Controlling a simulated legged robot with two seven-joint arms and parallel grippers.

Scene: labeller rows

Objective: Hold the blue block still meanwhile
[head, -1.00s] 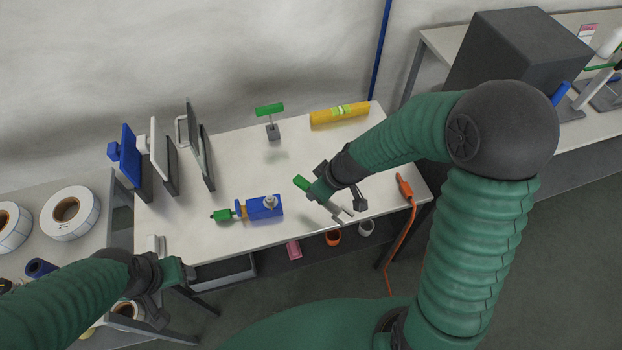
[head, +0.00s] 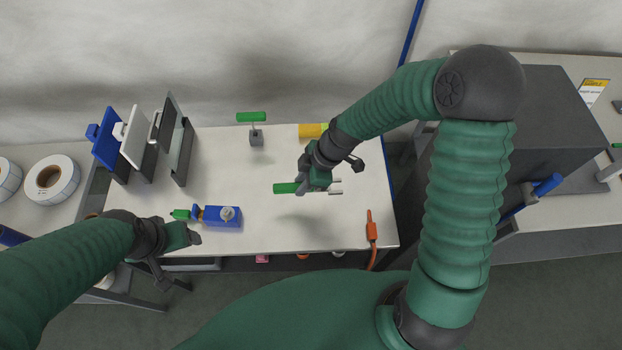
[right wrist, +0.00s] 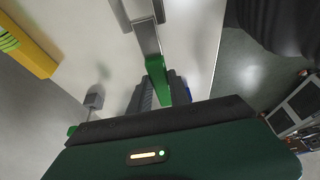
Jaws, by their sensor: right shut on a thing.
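The blue block (head: 224,216) lies on the white table with a pale round knob on top and a green-ended part (head: 181,214) at its left. My left gripper (head: 196,238) is just in front of that green end, apart from the blue block; its jaws are too small and dark to read. My right gripper (head: 300,187) is shut on a green-handled tool (head: 286,188) with grey prongs, held above the table to the right of the block. In the right wrist view the green handle (right wrist: 157,76) sits between the dark fingers, its grey metal part beyond.
A green-topped stand (head: 256,137) and a yellow level (head: 312,131) are at the back of the table. Several upright panels (head: 134,143) stand at the left. An orange tool (head: 371,230) lies at the front right. The table (head: 215,180) is bare behind the block.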

